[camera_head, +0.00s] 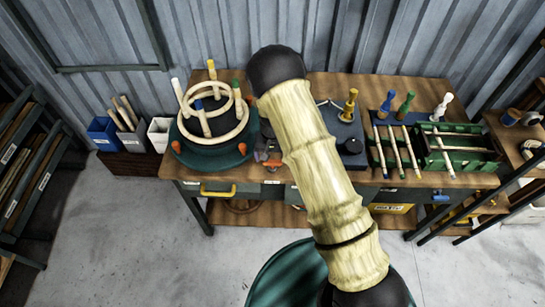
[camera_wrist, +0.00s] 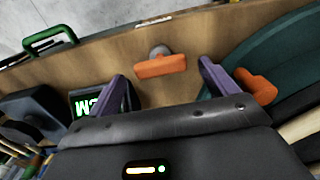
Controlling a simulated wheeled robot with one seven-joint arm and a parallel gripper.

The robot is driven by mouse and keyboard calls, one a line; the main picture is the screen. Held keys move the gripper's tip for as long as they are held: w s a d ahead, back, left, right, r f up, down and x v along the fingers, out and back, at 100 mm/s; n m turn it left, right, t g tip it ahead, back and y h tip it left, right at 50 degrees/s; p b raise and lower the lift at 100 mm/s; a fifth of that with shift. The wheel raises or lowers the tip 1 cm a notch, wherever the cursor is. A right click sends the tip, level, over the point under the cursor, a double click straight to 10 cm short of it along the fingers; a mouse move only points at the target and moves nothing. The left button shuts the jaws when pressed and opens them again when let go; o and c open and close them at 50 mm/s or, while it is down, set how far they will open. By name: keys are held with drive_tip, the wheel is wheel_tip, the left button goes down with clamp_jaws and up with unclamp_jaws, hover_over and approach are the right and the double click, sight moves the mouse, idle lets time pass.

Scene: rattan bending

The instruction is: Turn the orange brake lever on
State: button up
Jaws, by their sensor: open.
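The orange brake lever (camera_wrist: 160,66) shows in the wrist view as a short orange bar on a grey round mount, on the wooden bench top. My gripper (camera_wrist: 162,73) is open, with one purple finger to the left of the lever and one to the right. The lever appears between the fingers in the picture; I cannot tell how far it is from them, and no contact shows. In the head view an orange piece (camera_head: 272,163) beside the turntable appears to be this lever, partly hidden by my arm. My gripper (camera_head: 262,154) is mostly hidden there.
A dark green turntable (camera_head: 205,157) with a rattan ring and pegs stands left of my gripper. Its orange knob (camera_wrist: 262,88) is close to my right finger. A black box with a green display (camera_wrist: 92,104) lies left. Tool racks (camera_head: 455,150) fill the bench's right side.

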drive_tip(key=shift+f, duration=0.75)
drive_tip(key=c, duration=1)
